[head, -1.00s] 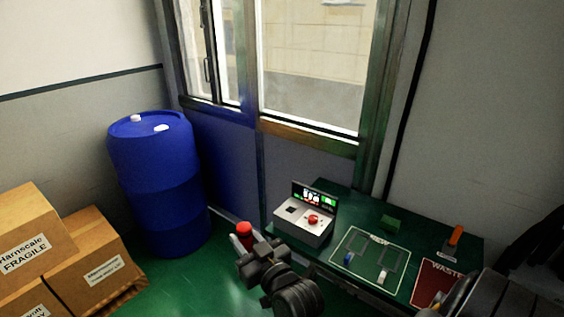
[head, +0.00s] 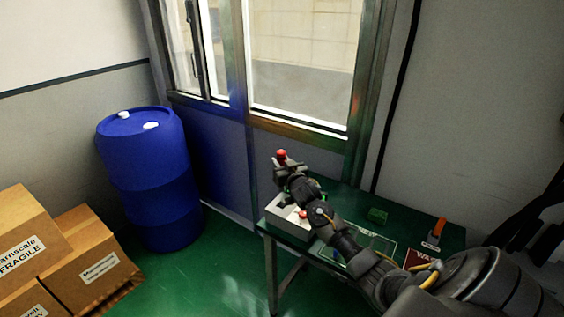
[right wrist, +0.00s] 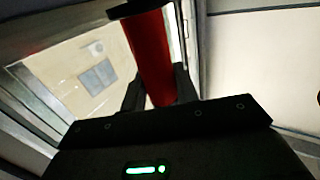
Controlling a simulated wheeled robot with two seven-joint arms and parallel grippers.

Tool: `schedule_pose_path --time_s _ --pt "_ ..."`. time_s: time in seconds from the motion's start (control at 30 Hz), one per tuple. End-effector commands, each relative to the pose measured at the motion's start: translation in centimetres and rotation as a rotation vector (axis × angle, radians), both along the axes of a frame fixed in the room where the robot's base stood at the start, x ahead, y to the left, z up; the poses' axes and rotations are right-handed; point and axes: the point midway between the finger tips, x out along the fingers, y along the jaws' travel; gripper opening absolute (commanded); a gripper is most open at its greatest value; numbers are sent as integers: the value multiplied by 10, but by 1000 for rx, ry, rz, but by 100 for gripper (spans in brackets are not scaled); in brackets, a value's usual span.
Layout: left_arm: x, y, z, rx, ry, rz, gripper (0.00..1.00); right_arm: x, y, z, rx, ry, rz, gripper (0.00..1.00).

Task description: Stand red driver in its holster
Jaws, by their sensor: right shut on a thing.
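The red driver (head: 282,154) shows as a red handle at the tip of my right gripper (head: 284,168) in the head view. The gripper is raised above the back left of the green table. In the right wrist view the red driver (right wrist: 152,55) lies between the two dark fingers of my right gripper (right wrist: 160,92), which is shut on it. The driver's shaft cannot be made out. A holster for the red driver cannot be picked out. An orange-handled tool (head: 440,227) stands in a small grey holder on the table's right. My left gripper is out of view.
The green table (head: 345,203) stands under the window. A blue barrel (head: 150,185) and cardboard boxes (head: 95,262) stand left, with green floor between.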

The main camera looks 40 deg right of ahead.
Motion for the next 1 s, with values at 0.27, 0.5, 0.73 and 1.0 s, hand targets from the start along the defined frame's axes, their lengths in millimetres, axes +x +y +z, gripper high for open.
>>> schedule_pose_path --time_s 0.27,0.5,0.73,1.0 --pt "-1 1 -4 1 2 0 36 0 0 -3 -2 -4 0 3" --pt "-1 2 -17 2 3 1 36 0 0 -16 -2 -4 0 3" --pt "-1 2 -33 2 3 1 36 0 0 -33 -3 -3 0 3" --pt "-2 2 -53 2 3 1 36 0 0 -54 -3 -3 0 3"
